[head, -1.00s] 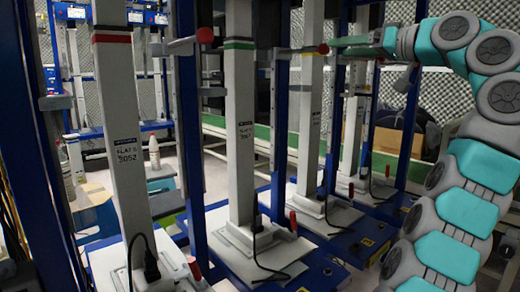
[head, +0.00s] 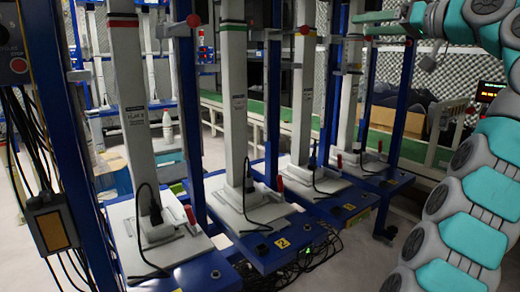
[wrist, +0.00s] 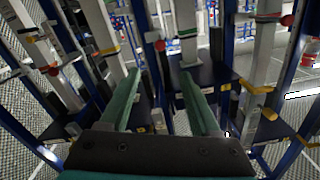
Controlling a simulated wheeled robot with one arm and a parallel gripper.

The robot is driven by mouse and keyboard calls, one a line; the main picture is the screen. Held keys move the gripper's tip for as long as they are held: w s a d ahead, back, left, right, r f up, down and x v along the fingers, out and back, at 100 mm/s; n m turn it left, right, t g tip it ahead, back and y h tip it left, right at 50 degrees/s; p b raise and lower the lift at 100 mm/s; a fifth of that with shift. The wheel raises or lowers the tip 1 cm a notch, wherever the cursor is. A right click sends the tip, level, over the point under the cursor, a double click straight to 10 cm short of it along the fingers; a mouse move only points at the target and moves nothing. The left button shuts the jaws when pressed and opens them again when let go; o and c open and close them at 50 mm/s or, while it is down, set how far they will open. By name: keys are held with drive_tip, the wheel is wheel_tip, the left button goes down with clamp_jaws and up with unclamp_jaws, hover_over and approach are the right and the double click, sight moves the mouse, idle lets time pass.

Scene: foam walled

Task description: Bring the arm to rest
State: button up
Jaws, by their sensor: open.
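My arm rises along the right side of the head view, bends at the top and reaches left. My gripper (head: 366,17) shows there as a green finger near the upper edge, in line with the tall white posts. In the wrist view my gripper (wrist: 160,74) has two green fingers set wide apart. Nothing is between them. The fingers point toward posts and blue frames further off. From the head view I cannot tell how near the fingertips are to the posts.
Several white posts (head: 232,100) stand on blue bases (head: 270,258) in a row. A grey control box (head: 50,226) with hanging cables is at the left. Black cables lie on the floor by the bases. A cardboard box (head: 383,117) and a lit display (head: 489,92) are behind.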

drive_tip(key=a+f+m+g, duration=0.3)
drive_tip(key=a+f+g, duration=0.3)
drive_tip(key=a+f, duration=0.75)
drive_tip(key=s+a+f+g+h, duration=0.2)
drive_tip(key=s+f, duration=0.3)
drive_tip(key=f, duration=0.3)
drive_tip(key=s+a+f+g+h, duration=0.2)
drive_tip(key=s+a+f, duration=0.1)
drive_tip(key=s+f, duration=0.4)
drive_tip(key=s+d+f+g+h, duration=0.2)
drive_tip(key=s+d+f, duration=0.1)
drive_tip(key=s+f, duration=0.7)
drive_tip(key=s+d+f+g+h, duration=0.2)
drive_tip(key=s+d+f+h, duration=0.1)
drive_tip(key=s+f, duration=0.7)
drive_tip(key=s+d+f+g+h, duration=0.2)
drive_tip(key=s+d+f, duration=0.2)
drive_tip(key=s+f, duration=0.6)
wheel_tip(320, 180, up, 14)
drive_tip(key=p, duration=1.2)
drive_tip(key=shift+s+a+m, duration=0.25)
drive_tip(key=shift+s+m, duration=0.15)
